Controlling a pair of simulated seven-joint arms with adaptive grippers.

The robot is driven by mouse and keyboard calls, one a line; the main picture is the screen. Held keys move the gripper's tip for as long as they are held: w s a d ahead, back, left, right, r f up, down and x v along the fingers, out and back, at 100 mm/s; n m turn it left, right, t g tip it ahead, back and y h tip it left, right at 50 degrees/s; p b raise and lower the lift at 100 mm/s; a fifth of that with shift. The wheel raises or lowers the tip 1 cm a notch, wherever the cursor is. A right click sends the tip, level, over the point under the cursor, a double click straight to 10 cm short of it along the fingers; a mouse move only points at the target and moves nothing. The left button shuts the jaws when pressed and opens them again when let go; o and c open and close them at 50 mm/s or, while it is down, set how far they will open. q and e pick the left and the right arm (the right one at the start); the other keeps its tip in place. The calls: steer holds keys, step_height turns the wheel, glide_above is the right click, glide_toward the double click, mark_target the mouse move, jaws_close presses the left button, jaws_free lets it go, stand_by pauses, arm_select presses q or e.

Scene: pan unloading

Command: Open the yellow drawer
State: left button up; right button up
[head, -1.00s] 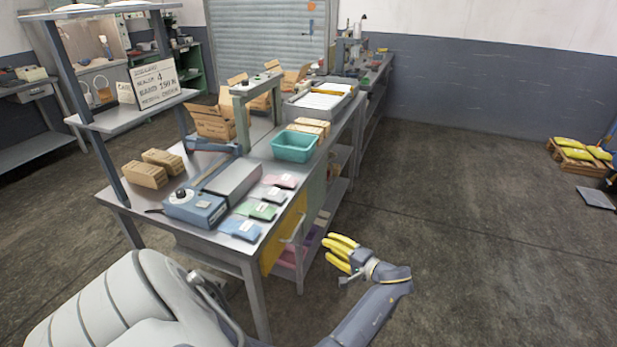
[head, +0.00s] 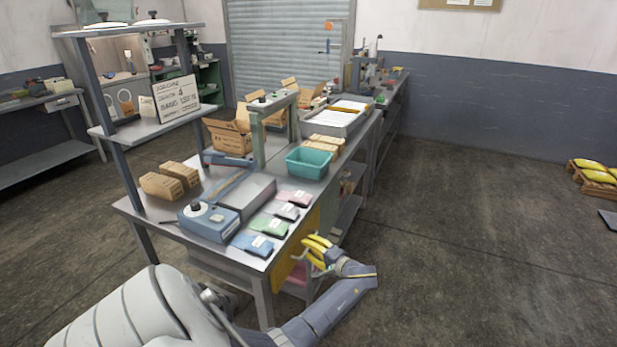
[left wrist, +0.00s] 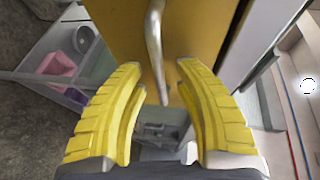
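The yellow drawer front (head: 284,262) is at the near right end of the workbench, below the tabletop, partly hidden behind my left gripper (head: 307,249). In the left wrist view the yellow front (left wrist: 207,32) fills the upper middle. Its silver bar handle (left wrist: 154,42) runs down between my yellow fingers. My left gripper (left wrist: 160,72) is open, its two fingers on either side of the handle's line with visible gaps. I cannot tell how far the fingertips are from the handle. The drawer looks closed. My right gripper is not in view.
The workbench top (head: 240,240) holds colored packets, a blue-grey device (head: 208,220), a teal bin (head: 307,162) and cardboard boxes (head: 160,186). A lower shelf with pink items (left wrist: 54,64) lies beside the drawer.

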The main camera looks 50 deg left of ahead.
arm_select(q)
steer(key=shift+a+f, duration=0.1)
steer(key=shift+a, duration=0.5)
jaws_close()
